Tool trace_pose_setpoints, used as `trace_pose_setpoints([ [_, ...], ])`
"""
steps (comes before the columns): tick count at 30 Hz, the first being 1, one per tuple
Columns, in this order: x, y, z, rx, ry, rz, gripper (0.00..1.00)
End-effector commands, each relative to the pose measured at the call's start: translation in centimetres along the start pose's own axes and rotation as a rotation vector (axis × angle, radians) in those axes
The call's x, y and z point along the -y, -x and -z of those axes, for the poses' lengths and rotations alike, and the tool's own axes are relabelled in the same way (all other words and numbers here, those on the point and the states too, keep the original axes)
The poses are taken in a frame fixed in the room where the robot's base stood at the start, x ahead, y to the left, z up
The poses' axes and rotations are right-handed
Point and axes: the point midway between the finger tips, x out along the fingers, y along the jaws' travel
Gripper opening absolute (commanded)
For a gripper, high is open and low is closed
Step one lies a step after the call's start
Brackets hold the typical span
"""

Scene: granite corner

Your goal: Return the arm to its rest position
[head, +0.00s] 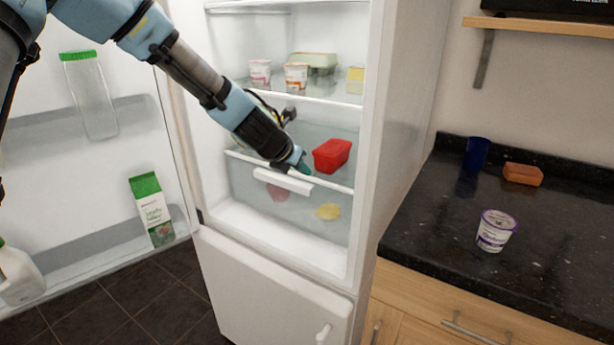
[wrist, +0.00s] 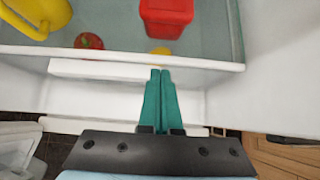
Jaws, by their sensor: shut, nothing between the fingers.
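My gripper (head: 301,163) is at the front of the open fridge, by the handle of the drawer and left of a red container (head: 332,155). In the wrist view my gripper's two green fingers (wrist: 160,75) are together with nothing between them. Their tips lie over the front edge of the shelf, close to the drawer's white handle (wrist: 100,69); I cannot tell whether they touch it. The red container also shows in the wrist view (wrist: 166,14), beyond the fingertips. My arm reaches in from the upper left of the head view.
The fridge door (head: 110,130) stands open at left, with a green-capped bottle (head: 92,95) and a carton (head: 152,210). Cups (head: 296,76) stand on the upper shelf. The dark counter (head: 430,230) at right holds a yogurt tub (head: 495,231), blue cup (head: 477,153) and orange-brown block (head: 523,174).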

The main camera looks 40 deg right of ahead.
Motion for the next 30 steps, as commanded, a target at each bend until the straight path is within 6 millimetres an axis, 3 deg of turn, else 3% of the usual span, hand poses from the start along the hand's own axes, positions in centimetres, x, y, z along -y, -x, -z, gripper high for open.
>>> trace_pose_setpoints([
  [12,-0.1,5.5,0.1,0.001,0.000,-0.004,0.00],
  [24,-0.1,6.4,0.1,-0.002,-0.006,-0.003,0.00],
  [28,-2.0,7.2,1.7,-0.032,-0.125,-0.022,0.00],
  [30,-4.3,8.4,3.8,-0.073,-0.267,-0.040,0.00],
])
